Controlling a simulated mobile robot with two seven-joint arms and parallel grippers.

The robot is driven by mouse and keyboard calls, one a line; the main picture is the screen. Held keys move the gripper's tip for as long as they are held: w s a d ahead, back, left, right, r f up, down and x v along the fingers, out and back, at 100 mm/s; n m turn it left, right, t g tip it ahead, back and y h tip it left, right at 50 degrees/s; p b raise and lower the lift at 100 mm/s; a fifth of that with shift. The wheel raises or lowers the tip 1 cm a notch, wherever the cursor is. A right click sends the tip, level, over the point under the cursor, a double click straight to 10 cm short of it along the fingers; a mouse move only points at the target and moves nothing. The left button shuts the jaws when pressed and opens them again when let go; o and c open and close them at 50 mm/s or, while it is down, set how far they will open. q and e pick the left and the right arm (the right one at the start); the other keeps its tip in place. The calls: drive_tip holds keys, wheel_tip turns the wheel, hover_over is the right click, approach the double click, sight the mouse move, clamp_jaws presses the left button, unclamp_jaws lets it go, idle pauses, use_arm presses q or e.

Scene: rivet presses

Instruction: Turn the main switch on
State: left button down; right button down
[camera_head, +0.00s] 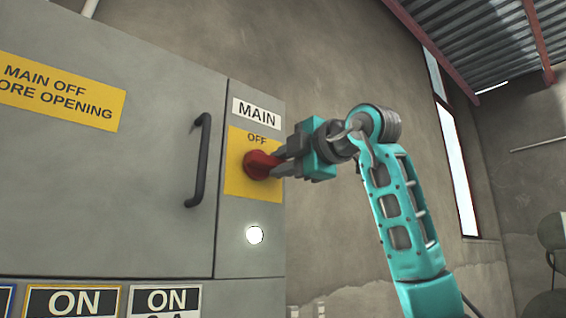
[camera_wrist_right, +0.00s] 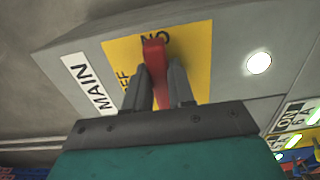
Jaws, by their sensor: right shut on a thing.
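The main switch (camera_head: 261,164) is a red handle on a yellow plate (camera_head: 236,185) under a white MAIN label. My right gripper (camera_head: 277,166) is at the handle from the right, its fingers closed around it. In the right wrist view the red handle (camera_wrist_right: 155,60) sits between the two fingers of my right gripper (camera_wrist_right: 160,85), its far end beside the ON marking (camera_wrist_right: 157,38). The OFF marking (camera_head: 257,139) is above the handle in the head view. The gripper hides the plate's right part there. My left gripper is not in view.
A round white lamp (camera_head: 255,235) shines below the switch. A dark door handle (camera_head: 200,160) juts out of the grey cabinet (camera_head: 150,140) to the left. ON labels (camera_head: 73,301) line the lower edge. Open room lies right of my arm, before the wall.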

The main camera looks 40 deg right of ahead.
drive_tip(key=c, duration=1)
unclamp_jaws()
drive_tip(key=shift+o, duration=0.2)
drive_tip(key=shift+s, duration=0.15)
drive_tip(key=s+d+b, duration=0.1)
drive_tip(key=s, duration=1.1)
drive_tip(key=shift+s, duration=0.35)
